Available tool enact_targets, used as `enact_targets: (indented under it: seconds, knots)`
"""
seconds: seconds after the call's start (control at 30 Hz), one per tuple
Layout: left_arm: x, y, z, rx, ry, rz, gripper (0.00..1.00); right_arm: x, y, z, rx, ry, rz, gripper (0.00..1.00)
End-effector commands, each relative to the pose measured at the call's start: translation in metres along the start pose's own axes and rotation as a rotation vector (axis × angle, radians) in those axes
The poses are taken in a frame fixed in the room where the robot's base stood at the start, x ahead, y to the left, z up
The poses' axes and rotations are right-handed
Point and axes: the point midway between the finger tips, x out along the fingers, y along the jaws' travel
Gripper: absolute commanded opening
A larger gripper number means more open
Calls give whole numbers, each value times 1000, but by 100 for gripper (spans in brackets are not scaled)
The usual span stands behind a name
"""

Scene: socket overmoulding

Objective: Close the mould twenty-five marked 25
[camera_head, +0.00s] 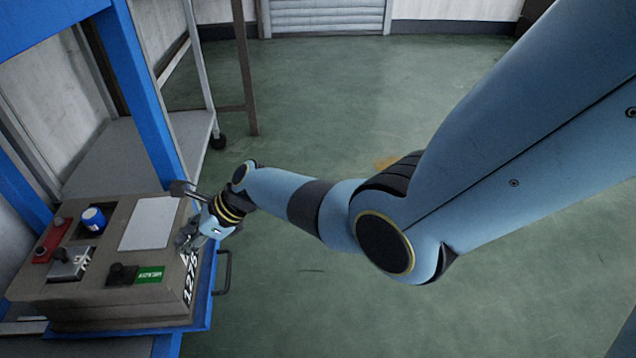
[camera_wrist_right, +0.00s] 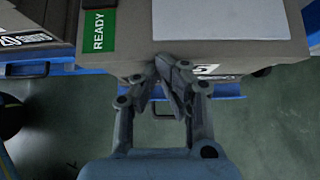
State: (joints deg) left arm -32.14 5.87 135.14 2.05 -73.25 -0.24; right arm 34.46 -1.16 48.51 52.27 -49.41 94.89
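The mould is a tan-brown box (camera_head: 105,296) on a blue stand at the lower left of the head view. A dark line runs along its front between an upper and a lower part; I cannot tell whether a gap is there. A number label (camera_head: 190,279) on its right side is partly covered, and its end reads 5 in the wrist view (camera_wrist_right: 204,70). My right gripper (camera_head: 184,243) is at the mould's right edge. In the wrist view its fingertips (camera_wrist_right: 170,66) come together at that edge, with nothing seen between them; contact is unclear. My left gripper is out of view.
The mould's top carries a pale plate (camera_head: 149,222), a blue cap (camera_head: 94,219), a red part (camera_head: 53,240), a metal block (camera_head: 71,263) and a green READY label (camera_head: 149,275). A dark handle (camera_head: 227,272) juts out at the right. Green floor (camera_head: 320,120) beyond is clear.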

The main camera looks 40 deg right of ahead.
Motion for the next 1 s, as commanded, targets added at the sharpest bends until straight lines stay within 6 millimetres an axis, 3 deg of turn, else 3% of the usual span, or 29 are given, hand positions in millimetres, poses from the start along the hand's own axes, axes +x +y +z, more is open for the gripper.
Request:
enact_targets:
  seconds: [0.27, 0.4, 0.63, 1.0]
  knots:
    - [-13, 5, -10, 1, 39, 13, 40, 44, 1, 34, 1, 1, 3, 0]
    - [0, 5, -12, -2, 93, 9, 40, 58, 1, 47, 2, 1, 3, 0]
    - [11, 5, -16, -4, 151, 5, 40, 69, 1, 59, 2, 1, 2, 0]
    - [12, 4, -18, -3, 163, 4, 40, 70, 0, 63, 1, 0, 1, 0]
